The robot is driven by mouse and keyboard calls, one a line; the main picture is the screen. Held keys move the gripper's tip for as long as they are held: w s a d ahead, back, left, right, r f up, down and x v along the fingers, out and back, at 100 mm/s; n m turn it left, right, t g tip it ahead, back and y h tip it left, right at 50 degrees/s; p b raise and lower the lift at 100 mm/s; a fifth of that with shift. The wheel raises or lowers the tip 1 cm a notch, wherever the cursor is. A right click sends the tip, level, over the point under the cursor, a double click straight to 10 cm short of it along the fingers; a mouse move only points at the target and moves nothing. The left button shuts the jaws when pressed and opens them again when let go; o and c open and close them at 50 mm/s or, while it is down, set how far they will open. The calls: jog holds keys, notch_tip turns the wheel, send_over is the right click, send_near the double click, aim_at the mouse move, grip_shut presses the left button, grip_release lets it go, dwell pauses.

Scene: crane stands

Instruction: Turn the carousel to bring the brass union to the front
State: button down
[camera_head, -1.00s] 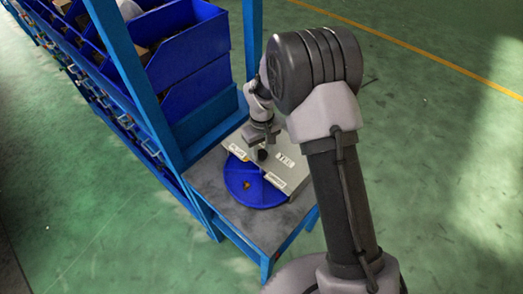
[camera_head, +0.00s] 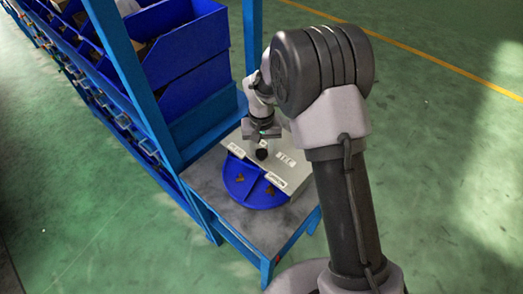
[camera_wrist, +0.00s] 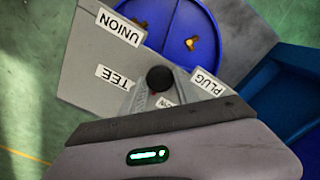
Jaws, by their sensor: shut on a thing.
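The blue carousel (camera_head: 255,201) is a round tray on a small table, partly under a grey cover (camera_head: 299,172). The wrist view shows the carousel's open part (camera_wrist: 218,30) with two small brass pieces: one (camera_wrist: 192,43) near the middle, another (camera_wrist: 143,24) by the cover edge. Both also show in the head view, one (camera_head: 240,178) left and one (camera_head: 270,190) right. I cannot tell which is the union. My gripper (camera_head: 262,150) is shut on the black knob (camera_wrist: 160,78) above the carousel's centre; its fingers are mostly hidden.
The cover carries labels: UNION (camera_wrist: 119,27), TEE (camera_wrist: 112,76), PLUG (camera_wrist: 208,82), and one partly hidden. A blue rack post (camera_head: 140,90) and stacked blue bins (camera_head: 190,60) stand close on the left. The grey tabletop (camera_head: 205,178) is bare around the carousel; open floor lies right.

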jog(key=shift+m+b, duration=1.15)
jog(key=shift+m, duration=1.05)
jog(key=shift+m+b, duration=0.95)
jog(key=shift+m, duration=0.85)
jog(key=shift+m+b, duration=1.05)
jog(key=shift+m, duration=1.15)
jog(key=shift+m+b, duration=1.05)
jog(key=shift+m, duration=1.05)
jog(key=shift+w+m+b, duration=0.1)
jog(key=shift+m+b, duration=1.55)
jog(key=shift+m, duration=1.75)
jog(key=shift+r+m+b, duration=0.1)
jog(key=shift+m+b, duration=1.25)
jog(key=shift+m, duration=1.95)
jog(key=c, duration=0.9)
grip_release()
